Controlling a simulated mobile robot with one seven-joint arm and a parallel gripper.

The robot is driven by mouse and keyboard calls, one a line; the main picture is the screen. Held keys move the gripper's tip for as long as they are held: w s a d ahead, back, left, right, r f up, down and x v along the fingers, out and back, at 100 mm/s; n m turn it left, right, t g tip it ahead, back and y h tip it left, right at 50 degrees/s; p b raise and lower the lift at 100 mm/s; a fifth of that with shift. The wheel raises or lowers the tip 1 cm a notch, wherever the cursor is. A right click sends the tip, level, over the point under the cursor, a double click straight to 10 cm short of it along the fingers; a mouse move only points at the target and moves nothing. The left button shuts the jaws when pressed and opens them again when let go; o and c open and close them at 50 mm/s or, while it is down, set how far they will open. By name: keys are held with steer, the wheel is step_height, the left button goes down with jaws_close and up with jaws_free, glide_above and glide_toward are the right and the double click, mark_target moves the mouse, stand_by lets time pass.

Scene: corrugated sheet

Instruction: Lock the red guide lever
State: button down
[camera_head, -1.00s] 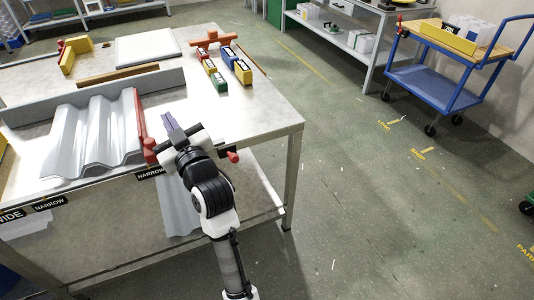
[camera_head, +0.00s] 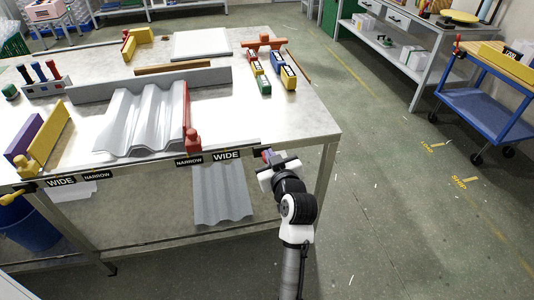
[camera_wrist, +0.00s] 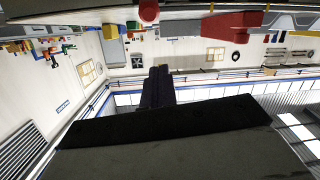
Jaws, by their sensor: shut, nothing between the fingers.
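The red guide (camera_head: 187,112) lies along the right edge of the grey corrugated sheet (camera_head: 142,118). Its red block (camera_head: 193,139) sits at the table's front edge, beside the NARROW label; it also shows in the wrist view (camera_wrist: 232,24). A red rounded knob (camera_wrist: 149,11) shows at the top of the wrist view, apart from that block. In the head view a bit of red shows by my fingertips, mostly hidden by the gripper. My gripper (camera_head: 267,155) is shut and empty, right of the block and near the WIDE label. Contact with the knob cannot be told.
A grey rail (camera_head: 150,83) crosses behind the sheet. A yellow guide (camera_head: 48,136) stands left of it. Small coloured blocks (camera_head: 288,76) lie at the back right. The table's front edge (camera_head: 295,146) is close to my gripper. Open floor (camera_head: 400,210) lies to the right.

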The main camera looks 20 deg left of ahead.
steer(key=p+x, duration=0.2)
steer(key=x, duration=0.6)
steer(key=shift+w+a, duration=0.1)
steer(key=shift+w, duration=0.05)
steer(key=shift+s+d+f+p, duration=0.25)
steer(key=shift+d+f, duration=0.1)
steer(key=shift+f, duration=0.25)
steer(key=shift+s+d+f+p, duration=0.2)
steer(key=shift+s+d+f, duration=0.15)
steer(key=shift+f, duration=0.25)
steer(key=shift+s+d+f, duration=0.1)
steer(key=shift+d+f, duration=0.15)
steer(key=shift+f, duration=0.25)
steer(key=shift+f, duration=0.15)
